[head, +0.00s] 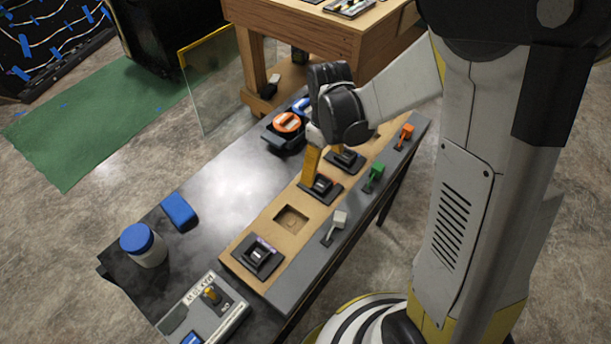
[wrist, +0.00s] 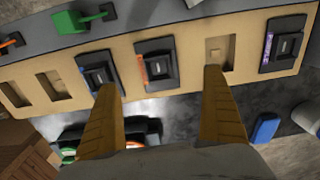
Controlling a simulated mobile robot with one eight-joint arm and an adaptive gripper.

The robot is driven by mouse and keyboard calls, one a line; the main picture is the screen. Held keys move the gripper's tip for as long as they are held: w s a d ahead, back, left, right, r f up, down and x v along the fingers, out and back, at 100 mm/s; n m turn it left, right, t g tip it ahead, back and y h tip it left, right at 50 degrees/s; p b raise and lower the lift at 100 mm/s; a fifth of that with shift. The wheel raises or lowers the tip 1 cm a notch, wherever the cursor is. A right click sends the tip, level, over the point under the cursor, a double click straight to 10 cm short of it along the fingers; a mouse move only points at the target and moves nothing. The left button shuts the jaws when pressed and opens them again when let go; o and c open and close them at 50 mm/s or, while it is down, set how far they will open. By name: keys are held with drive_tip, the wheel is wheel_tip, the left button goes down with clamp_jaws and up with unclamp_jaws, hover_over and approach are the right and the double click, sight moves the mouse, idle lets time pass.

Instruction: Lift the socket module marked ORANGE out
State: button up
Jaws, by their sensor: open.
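The socket module with an orange label (wrist: 157,66) is a dark square block seated in the wooden panel. It also shows in the head view (head: 322,186). My gripper (wrist: 161,80) is open, its two yellow fingers pointing down at the panel. In the wrist view the orange-labelled module lies between the fingertips, slightly beyond them, and nothing is held. In the head view the gripper (head: 322,165) is over this module, partly covering its surroundings. I cannot tell the exact height of the fingertips above it.
A blue-labelled module (wrist: 98,73) and a purple-labelled module (wrist: 284,46) sit on either side, with an empty recess (wrist: 219,52) beside the orange one. White (head: 335,225), green (head: 376,173) and orange (head: 405,134) levers line the grey strip. A blue-lidded jar (head: 144,247) stands on the table.

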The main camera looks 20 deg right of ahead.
drive_tip(key=b, duration=0.1)
hover_over(322, 186)
wheel_tip(322, 186, down, 4)
drive_tip(key=shift+s+f, duration=0.15)
drive_tip(key=f+b, duration=0.3)
drive_tip(key=f, duration=0.2)
drive_tip(key=shift+w, duration=0.2)
drive_tip(key=c, duration=1.4)
